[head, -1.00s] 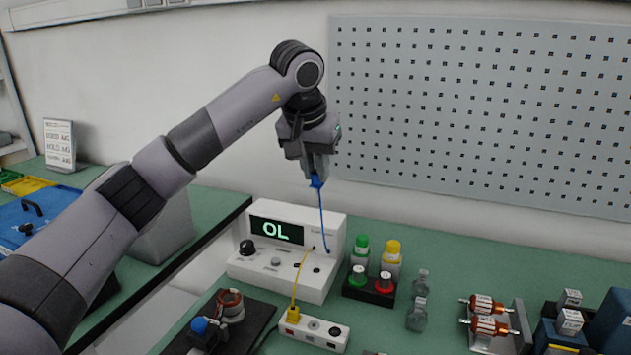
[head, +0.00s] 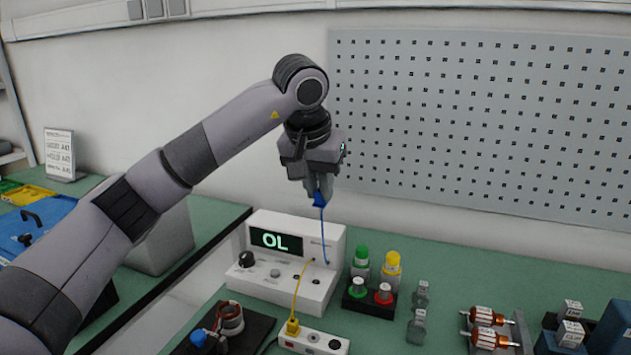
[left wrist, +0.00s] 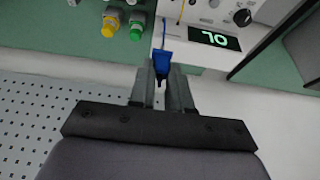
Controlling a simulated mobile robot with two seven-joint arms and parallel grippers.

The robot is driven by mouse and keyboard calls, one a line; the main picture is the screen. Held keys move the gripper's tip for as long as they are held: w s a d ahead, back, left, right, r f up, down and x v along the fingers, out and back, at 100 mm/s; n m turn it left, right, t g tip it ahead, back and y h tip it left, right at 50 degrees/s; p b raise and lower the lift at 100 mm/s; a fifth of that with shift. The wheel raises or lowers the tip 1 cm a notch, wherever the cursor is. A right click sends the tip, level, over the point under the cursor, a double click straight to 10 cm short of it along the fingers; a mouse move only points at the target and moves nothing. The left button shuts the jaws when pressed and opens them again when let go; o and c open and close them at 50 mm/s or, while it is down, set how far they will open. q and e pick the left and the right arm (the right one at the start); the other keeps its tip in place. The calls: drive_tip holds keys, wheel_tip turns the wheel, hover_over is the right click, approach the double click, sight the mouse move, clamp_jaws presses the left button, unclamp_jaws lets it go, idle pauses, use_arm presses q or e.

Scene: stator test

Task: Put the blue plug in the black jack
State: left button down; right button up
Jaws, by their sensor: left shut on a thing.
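My left gripper (head: 318,190) is shut on the blue plug (head: 319,200) and holds it in the air above the white meter (head: 322,232). The plug also shows between the fingers in the left wrist view (left wrist: 162,63). Its blue cable hangs down to the meter's front. A white jack strip (head: 306,343) lies in front of the meter, with a yellow plug (head: 292,327) seated at its left end. Two jacks show on the strip to its right; the far right one (head: 335,345) looks dark, but their colours are hard to tell. My right gripper is not in view.
Green and yellow capped bottles (head: 392,264) and a black base with green and red knobs (head: 370,302) stand right of the meter. A motor part on a dark board (head: 262,324) lies left of the strip. Clear bottles (head: 419,311) stand further right.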

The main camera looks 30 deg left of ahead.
use_arm(q)
drive_tip(key=s+d, duration=0.8)
drive_tip(key=shift+s+d, duration=0.15)
drive_tip(key=shift+d, duration=0.25)
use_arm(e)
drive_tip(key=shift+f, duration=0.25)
use_arm(q)
drive_tip(key=shift+f, duration=0.15)
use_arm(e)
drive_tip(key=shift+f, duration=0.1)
use_arm(q)
wheel_tip(320, 180, down, 18)
drive_tip(key=b, duration=1.4)
drive_tip(key=shift+b, duration=0.3)
drive_tip(key=shift+f+b, duration=0.25)
drive_tip(key=shift+b, duration=0.05)
drive_tip(key=shift+f, duration=0.15)
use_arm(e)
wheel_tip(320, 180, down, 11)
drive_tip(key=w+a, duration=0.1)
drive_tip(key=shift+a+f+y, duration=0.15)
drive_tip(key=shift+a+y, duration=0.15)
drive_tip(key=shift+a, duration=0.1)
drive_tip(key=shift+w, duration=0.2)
